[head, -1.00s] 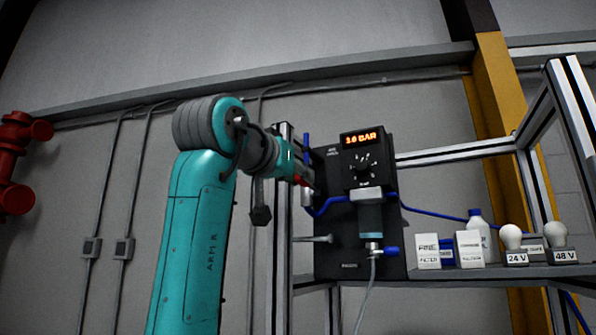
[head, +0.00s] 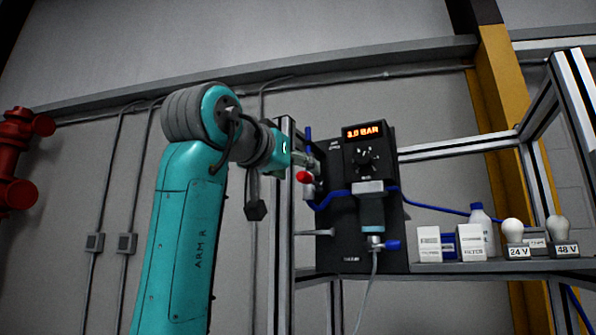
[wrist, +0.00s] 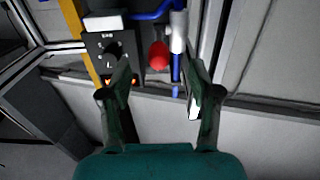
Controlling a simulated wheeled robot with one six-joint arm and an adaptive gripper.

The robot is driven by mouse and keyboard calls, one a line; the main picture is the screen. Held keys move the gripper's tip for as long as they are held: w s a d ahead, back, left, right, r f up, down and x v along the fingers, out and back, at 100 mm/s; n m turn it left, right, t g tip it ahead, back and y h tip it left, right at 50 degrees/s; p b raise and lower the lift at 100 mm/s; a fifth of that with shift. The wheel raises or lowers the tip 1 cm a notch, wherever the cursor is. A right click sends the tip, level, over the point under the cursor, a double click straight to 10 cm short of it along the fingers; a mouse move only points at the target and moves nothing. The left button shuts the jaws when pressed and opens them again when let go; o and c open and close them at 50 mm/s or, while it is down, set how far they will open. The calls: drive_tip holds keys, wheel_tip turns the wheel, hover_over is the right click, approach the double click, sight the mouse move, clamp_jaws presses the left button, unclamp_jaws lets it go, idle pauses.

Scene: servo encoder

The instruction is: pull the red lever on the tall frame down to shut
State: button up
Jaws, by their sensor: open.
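The red lever's rounded end (head: 303,177) shows in the head view at the left side of the black panel, on the tall metal frame (head: 284,240). My gripper (head: 308,160) is just above and beside it, partly hidden by my arm. In the wrist view the red end (wrist: 158,56) appears between the two spread fingers of my gripper (wrist: 157,66), toward their tips. The fingers are open with gaps on both sides. I cannot tell whether either finger touches the lever. The rest of the lever is hard to make out.
The black panel (head: 337,235) carries a dial and a lit orange display (head: 363,131). Blue tubing (head: 330,198) runs close to the lever. A grey rod (head: 318,232) sticks out below it. A shelf (head: 480,268) at right holds boxes, a bottle and two bulbs.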

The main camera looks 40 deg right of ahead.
drive_tip(key=v, duration=0.7)
drive_tip(key=shift+a, duration=0.15)
idle(0.7)
